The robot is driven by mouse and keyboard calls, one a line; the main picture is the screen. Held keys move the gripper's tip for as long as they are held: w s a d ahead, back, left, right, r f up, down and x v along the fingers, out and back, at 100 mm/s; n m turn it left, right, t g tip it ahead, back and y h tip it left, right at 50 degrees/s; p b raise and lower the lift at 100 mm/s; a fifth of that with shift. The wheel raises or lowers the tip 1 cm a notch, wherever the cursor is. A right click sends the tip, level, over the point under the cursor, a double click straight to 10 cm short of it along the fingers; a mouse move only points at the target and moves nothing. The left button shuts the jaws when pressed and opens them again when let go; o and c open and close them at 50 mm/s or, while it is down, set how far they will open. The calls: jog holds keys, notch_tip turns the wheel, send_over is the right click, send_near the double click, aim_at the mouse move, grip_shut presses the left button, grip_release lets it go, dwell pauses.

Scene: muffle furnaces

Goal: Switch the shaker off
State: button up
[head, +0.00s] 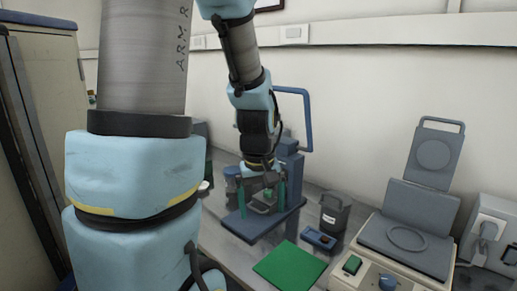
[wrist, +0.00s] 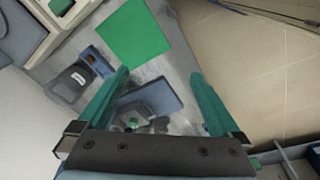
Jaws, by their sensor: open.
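A beige bench device (head: 350,272), which looks like the shaker, stands at the front right. Whether the switch is on or off cannot be told. Part of the device (wrist: 38,35) shows at the upper left in the wrist view, with the green switch (wrist: 61,5) at the top edge. My gripper (head: 266,207) is open, pointing down over a blue stand to the left of the device. In the wrist view my gripper (wrist: 160,76) has nothing between its fingers.
The blue stand's base plate (head: 240,229) lies below my gripper, and its post (head: 291,165) rises behind. A green mat (head: 290,267), a dark container (head: 335,212) and a small blue tray (head: 318,239) lie between stand and device.

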jog(key=s+a+f+m+b, duration=0.1)
jog(key=s+a+m, duration=0.2)
jog(key=a, duration=0.4)
jog(key=shift+a, duration=0.35)
